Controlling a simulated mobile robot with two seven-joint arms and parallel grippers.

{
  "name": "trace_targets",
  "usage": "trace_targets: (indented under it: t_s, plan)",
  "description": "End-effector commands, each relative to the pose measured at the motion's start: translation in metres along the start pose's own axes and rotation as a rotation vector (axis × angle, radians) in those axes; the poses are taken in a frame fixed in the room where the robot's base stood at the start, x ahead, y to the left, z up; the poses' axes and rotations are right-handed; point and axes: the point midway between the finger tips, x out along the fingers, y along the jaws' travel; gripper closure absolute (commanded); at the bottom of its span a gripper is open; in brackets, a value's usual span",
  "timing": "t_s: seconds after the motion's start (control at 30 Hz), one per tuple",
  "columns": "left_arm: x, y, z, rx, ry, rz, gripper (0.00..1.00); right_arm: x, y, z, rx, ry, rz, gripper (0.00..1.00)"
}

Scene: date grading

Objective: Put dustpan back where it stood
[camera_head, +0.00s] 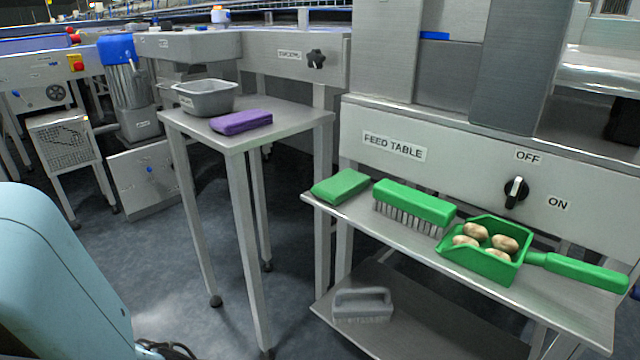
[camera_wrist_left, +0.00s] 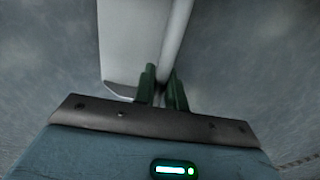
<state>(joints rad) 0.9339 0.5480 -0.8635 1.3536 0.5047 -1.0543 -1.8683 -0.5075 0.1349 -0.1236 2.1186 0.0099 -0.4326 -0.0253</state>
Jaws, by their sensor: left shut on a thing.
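In the left wrist view my left gripper (camera_wrist_left: 163,92) is shut on a pale round rod (camera_wrist_left: 178,40), which looks like a handle. A flat pale panel (camera_wrist_left: 122,45) with a bent lower edge lies beside and behind the rod, perhaps the pan of a long-handled dustpan; its full shape is cut off. No gripper shows in the head view.
A green brush (camera_head: 414,202) and green pad (camera_head: 340,187) lie on the shelf (camera_head: 440,262). A grey brush (camera_head: 362,305) is on the lower shelf (camera_head: 420,335). A side table (camera_head: 283,118) bears a grey tub (camera_head: 207,97) and purple pad (camera_head: 241,121).

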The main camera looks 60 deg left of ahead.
Motion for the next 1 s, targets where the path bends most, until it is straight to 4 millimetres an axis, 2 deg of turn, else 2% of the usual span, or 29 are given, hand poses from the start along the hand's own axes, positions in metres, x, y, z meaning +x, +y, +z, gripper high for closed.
trace_targets:
  t_s: [0.2, 0.23, 0.4, 0.43, 0.77, 1.0]
  plan:
    - [0.004, -0.001, 0.0, 0.0, 0.0, 0.0, 1.0, 0.003, 0.0, 0.004, 0.0, -0.007, 0.0, 0.65]
    - [0.004, -0.001, 0.0, 0.0, -0.001, -0.001, 0.86, 0.004, 0.0, 0.004, 0.0, -0.007, 0.0, 0.65]
    - [0.004, 0.0, 0.0, 0.0, -0.001, 0.0, 0.64, 0.003, 0.0, 0.004, 0.0, -0.007, 0.0, 0.65]
    - [0.004, 0.0, 0.0, 0.0, -0.001, 0.0, 0.62, 0.003, 0.0, 0.004, 0.0, -0.007, 0.0, 0.65]
    - [-0.001, 0.0, 0.0, 0.0, 0.0, 0.0, 0.62, 0.001, 0.0, 0.001, 0.0, -0.002, 0.0, 0.65]
    - [-0.036, 0.0, 0.001, 0.0, -0.003, -0.002, 0.62, -0.017, -0.001, -0.01, -0.002, 0.017, 0.002, 0.65]
